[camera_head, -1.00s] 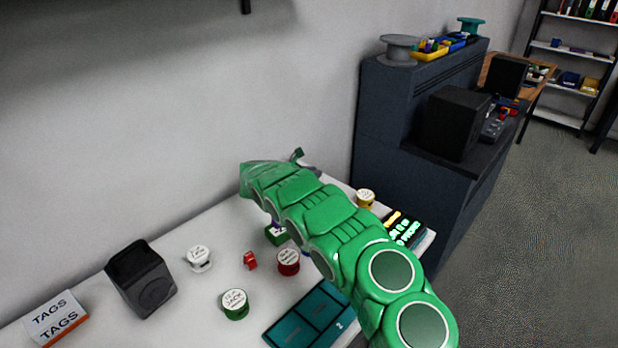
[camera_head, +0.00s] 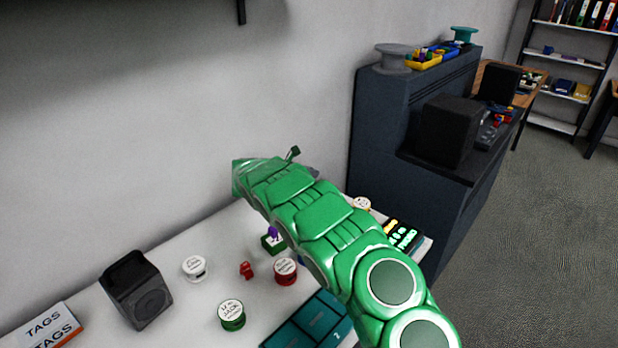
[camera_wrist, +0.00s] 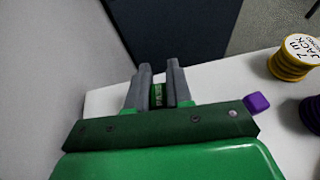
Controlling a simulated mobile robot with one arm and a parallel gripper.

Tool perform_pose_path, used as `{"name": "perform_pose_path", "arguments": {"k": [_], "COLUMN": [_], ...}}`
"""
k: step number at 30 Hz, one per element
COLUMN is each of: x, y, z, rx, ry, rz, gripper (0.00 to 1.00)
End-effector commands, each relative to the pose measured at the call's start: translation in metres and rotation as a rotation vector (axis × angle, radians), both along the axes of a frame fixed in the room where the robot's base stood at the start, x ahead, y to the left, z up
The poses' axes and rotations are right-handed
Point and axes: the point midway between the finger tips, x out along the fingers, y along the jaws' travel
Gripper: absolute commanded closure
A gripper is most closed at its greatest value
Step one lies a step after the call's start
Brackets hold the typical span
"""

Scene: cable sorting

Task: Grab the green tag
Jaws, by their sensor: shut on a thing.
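My gripper (camera_wrist: 160,68) shows in the wrist view with its two grey fingers closed on a small green tag (camera_wrist: 158,95). The tag sits between the fingers, with light lettering too small to read. White table surface shows behind and beside it. In the head view my green arm crosses over the table, and the gripper and held tag are hidden behind it.
A yellow spool (camera_wrist: 291,62) and a purple piece (camera_wrist: 257,103) lie right of the gripper. On the table are a white spool (camera_head: 194,268), red spool (camera_head: 285,272), green spool (camera_head: 232,316), red tag (camera_head: 246,270), black speaker (camera_head: 137,290) and teal tray (camera_head: 312,322).

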Motion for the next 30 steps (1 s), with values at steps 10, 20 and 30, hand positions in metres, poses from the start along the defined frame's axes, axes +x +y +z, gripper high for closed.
{"name": "perform_pose_path", "arguments": {"k": [10, 20, 30], "x": [-0.027, -0.061, -0.098], "y": [-0.004, -0.008, -0.011], "z": [0.035, 0.053, 0.07], "rx": [-0.004, -0.002, -0.003], "ry": [-0.001, 0.001, 0.0], "rz": [-0.001, -0.001, -0.001], "gripper": [1.0, 1.0, 1.0]}}
